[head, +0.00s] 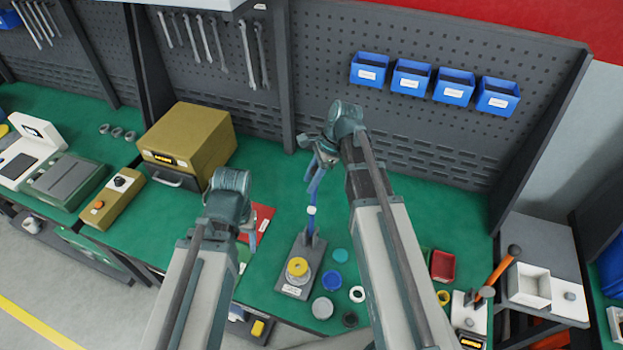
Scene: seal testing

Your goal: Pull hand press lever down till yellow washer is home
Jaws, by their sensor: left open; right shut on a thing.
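The hand press (305,247) stands on the green bench at the middle, with a grey base and a blue upright. Its blue lever (314,190) points up, tilted slightly toward the back. The yellow washer (298,267) lies on a round grey seat at the front of the base; how deep it sits cannot be told. My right gripper (321,160) is shut on the upper end of the lever. My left gripper (246,226) is open and empty, left of the press above a red card; its fingers are partly hidden by its own wrist.
Blue, teal, grey, white and black round parts (332,280) lie right of the press. A red tray (443,266) and an orange-handled tool (499,270) are further right. A yellow-brown box (188,145) stands back left. A pegboard (420,130) closes off the back.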

